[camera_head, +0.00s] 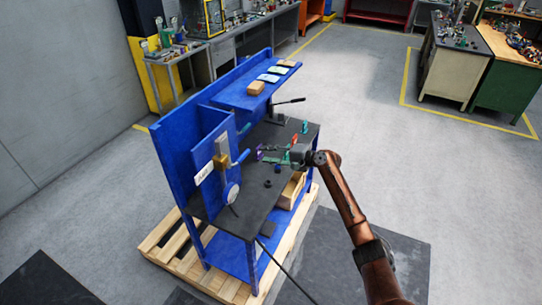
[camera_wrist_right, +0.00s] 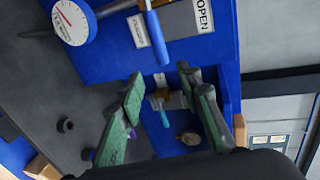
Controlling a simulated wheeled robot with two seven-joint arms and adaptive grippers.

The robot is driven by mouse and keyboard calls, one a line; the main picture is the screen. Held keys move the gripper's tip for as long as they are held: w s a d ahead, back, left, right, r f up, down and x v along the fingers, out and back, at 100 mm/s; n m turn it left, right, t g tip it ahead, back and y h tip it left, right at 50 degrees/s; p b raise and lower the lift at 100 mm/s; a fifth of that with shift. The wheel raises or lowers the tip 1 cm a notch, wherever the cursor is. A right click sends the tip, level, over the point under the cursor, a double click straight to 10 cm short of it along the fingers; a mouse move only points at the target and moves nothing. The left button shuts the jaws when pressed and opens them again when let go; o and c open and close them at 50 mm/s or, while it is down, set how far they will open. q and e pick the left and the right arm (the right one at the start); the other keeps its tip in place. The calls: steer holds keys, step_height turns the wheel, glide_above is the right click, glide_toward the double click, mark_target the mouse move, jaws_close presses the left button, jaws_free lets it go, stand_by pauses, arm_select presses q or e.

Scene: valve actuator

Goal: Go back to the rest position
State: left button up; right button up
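My right gripper (camera_head: 280,155) is over the dark top of the blue workbench (camera_head: 170,165); its arm comes in from the lower right. In the right wrist view its two green fingers (camera_wrist_right: 166,88) are spread apart, with nothing held between them. A brass valve (camera_head: 220,161) with a blue handle (camera_head: 242,157) is on the bench's upright panel, apart from the gripper. A round white gauge (camera_head: 232,193) sits below it and also shows in the wrist view (camera_wrist_right: 75,22). The OPEN label (camera_wrist_right: 202,14) is on the blue panel. My left gripper is not in view.
The bench stands on a wooden pallet (camera_head: 157,244). Small boxes (camera_head: 256,88) lie on its upper shelf, and a wooden crate (camera_head: 290,190) is under the top. Small coloured items lie near the gripper. Floor to the right is clear; other workbenches (camera_head: 455,60) stand farther back.

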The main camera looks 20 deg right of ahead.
steer(key=shift+v, duration=0.9)
